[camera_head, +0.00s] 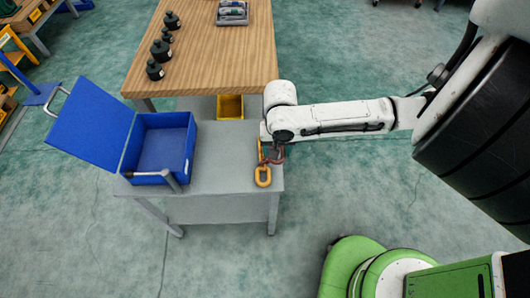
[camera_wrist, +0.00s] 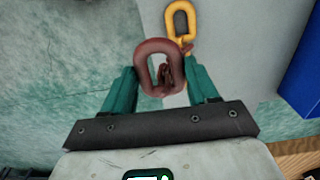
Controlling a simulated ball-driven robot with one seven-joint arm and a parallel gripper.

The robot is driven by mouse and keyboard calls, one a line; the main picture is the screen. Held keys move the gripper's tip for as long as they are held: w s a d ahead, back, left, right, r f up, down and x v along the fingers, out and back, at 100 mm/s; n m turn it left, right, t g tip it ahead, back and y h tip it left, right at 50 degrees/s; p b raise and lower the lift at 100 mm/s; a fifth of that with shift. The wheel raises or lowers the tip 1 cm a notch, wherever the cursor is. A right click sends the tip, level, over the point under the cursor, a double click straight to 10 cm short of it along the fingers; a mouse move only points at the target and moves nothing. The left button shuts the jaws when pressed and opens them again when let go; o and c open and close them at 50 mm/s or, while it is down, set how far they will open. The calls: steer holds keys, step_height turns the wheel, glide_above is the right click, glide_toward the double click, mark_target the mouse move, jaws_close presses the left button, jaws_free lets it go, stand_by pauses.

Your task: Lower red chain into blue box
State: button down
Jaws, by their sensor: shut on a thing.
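My gripper (camera_wrist: 162,90) has two green fingers and is shut on the red chain (camera_wrist: 140,72). In the wrist view a dull red link sits between the fingertips, with a yellow link (camera_wrist: 181,38) beyond it. In the head view the red chain (camera_head: 277,155) hangs under the end of my arm, near the right edge of a grey table, with a yellow link (camera_head: 263,176) below. The blue box (camera_head: 160,150) stands open on that table, left of my gripper, its lid (camera_head: 90,125) tipped back to the left. The bare part of its floor looks empty. My fingers are mostly hidden in the head view.
The grey table (camera_head: 222,160) is clear between the box and the chain. A wooden table (camera_head: 225,60) behind bears several dark weights (camera_head: 161,50) and a grey tray (camera_head: 232,20). A yellow bin (camera_head: 230,107) sits below it. A metal handle (camera_head: 165,178) sticks out at the box's front.

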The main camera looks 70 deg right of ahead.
step_height(320, 180, up, 15)
steer(key=p, duration=0.5)
steer(key=shift+s+f, duration=0.2)
steer(key=shift+s, duration=0.05)
stand_by(0.4)
steer(key=shift+w+d, duration=0.1)
steer(key=shift+w, duration=0.05)
stand_by(0.6)
steer(key=w+a+b, duration=0.2)
steer(key=w+a, duration=0.1)
steer(key=w, duration=1.9)
steer(key=w+a+b, duration=0.2)
steer(key=w+a, duration=0.1)
steer(key=w, duration=1.9)
steer(key=shift+w+a, duration=0.4)
stand_by(0.7)
